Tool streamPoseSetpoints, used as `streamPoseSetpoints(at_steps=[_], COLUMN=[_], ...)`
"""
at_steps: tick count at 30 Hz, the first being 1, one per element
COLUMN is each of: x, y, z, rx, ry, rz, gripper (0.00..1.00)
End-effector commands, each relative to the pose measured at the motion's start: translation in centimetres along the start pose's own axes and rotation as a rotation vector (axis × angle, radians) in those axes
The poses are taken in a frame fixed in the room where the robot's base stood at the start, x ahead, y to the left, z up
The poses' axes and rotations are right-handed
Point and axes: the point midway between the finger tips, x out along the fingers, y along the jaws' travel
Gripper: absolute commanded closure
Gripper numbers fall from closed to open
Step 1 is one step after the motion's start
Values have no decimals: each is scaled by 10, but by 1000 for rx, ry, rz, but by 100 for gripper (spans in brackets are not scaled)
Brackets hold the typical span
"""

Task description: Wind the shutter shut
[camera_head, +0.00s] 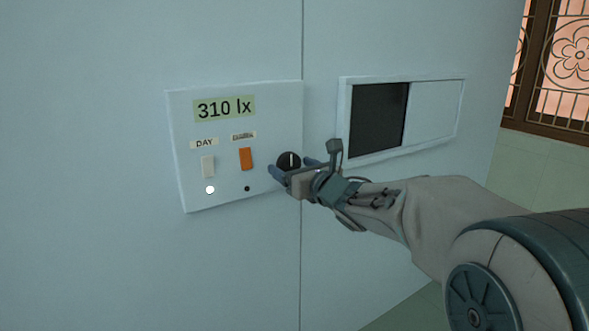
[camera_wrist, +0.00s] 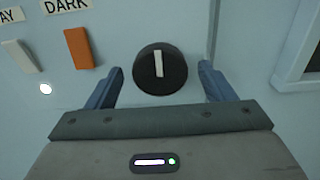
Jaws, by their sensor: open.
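A round black knob (camera_wrist: 148,80) with a white pointer mark sits on the wall panel (camera_head: 235,185); the mark points nearly straight up. In the head view the knob (camera_head: 289,160) is partly hidden by my gripper. My gripper (camera_wrist: 162,88) is open, with one blue finger on each side of the knob and a visible gap on both sides. The shutter (camera_head: 434,110) is a pale sliding panel in a white-framed window. It covers the right part, and the dark opening (camera_head: 377,120) shows on the left.
The panel has a display (camera_head: 224,109) reading 310 lx, a white DAY switch (camera_head: 208,167) with a lit white lamp (camera_head: 210,190), and an orange DARK switch (camera_head: 246,159) with an unlit lamp (camera_head: 247,188). A barred window (camera_head: 560,65) is at far right.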

Motion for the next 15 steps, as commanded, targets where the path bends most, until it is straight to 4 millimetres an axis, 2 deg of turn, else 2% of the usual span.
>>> streamPoseSetpoints(at_steps=[6,7,11,12,15], x=[0,0,0,0,0], y=[0,0,0,0,0], z=[0,0,0,0,0], rx=[0,0,1,1,1], ry=[0,0,0,0,0], rz=[0,0,0,0,0], gripper=[24,30,66,69,69])
